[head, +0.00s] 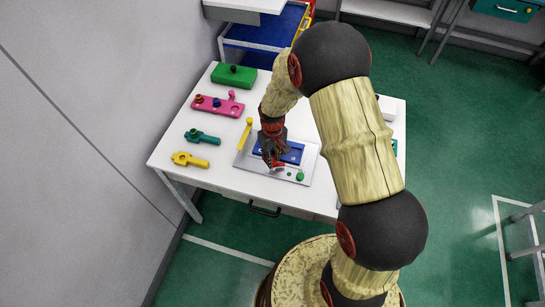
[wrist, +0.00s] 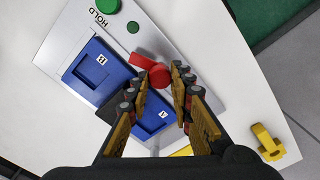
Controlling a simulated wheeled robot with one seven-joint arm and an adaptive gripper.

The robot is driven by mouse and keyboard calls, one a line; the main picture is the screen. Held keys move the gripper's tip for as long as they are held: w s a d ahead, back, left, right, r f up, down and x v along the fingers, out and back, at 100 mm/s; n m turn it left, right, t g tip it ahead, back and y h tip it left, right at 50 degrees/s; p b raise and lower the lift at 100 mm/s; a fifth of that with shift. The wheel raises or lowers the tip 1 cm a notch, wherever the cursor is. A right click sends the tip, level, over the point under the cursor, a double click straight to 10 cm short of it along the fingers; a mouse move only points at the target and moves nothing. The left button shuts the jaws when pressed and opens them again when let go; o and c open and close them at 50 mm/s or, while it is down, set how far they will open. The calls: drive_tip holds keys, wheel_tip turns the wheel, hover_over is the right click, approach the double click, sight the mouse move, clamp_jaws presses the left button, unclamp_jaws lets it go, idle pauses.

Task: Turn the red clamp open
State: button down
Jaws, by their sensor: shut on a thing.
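The red clamp (wrist: 158,75) shows in the wrist view as a short bar with a rounded end, on a light grey plate (wrist: 197,47). My gripper (wrist: 160,70) has its two fingertips on either side of the rounded end and is shut on it. In the head view my gripper (head: 271,158) is low over the plate and largely hides the clamp. Blue blocks (wrist: 93,66) with white labels sit on the plate beside the clamp, one partly behind a finger. The word HOLD is printed near a large green button (wrist: 107,5).
The white table (head: 221,173) also bears a yellow wrench-like part (head: 189,160), a teal one (head: 202,136), a pink board (head: 217,105) with pegs and a green block (head: 233,75). A yellow bar (head: 244,135) stands at the plate's left edge.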

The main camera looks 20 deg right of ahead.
drive_tip(key=shift+m, duration=2.3)
drive_tip(key=c, duration=1.6)
unclamp_jaws()
drive_tip(key=shift+o, duration=0.2)
wheel_tip(320, 180, up, 12)
